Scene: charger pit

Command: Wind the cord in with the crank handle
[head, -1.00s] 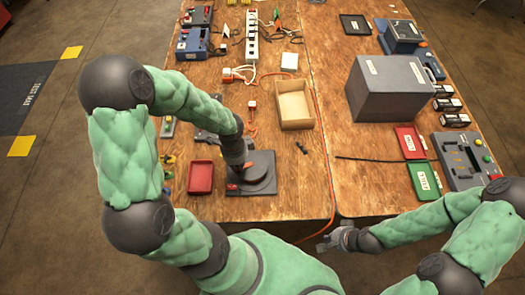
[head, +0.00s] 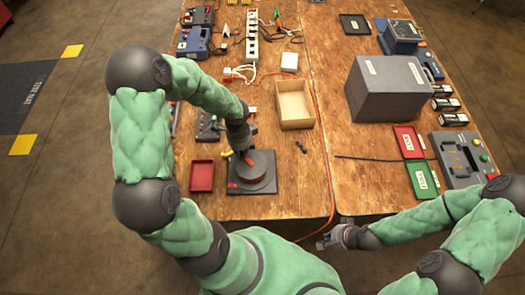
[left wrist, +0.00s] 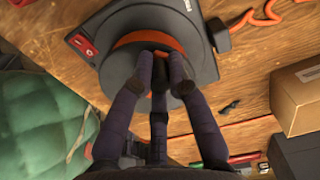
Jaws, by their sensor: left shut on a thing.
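The cord winder, a dark grey base (head: 232,187) with a round drum (head: 262,183), sits near the front edge of the left table. My left gripper (head: 243,154) is at the drum's far left side. In the left wrist view, its fingers (left wrist: 161,82) are shut together over the drum (left wrist: 120,68), on the crank handle, which they mostly hide. Orange shows on the drum beside the fingertips. The orange cord (left wrist: 265,18) lies in loose waves past the base's corner. My right gripper (head: 328,240) hangs off the front table edge, empty; its finger opening is unclear.
A red tray (head: 201,176) stands just left of the winder. A grey box (head: 388,92), red and green trays (head: 421,180) occupy the right table.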

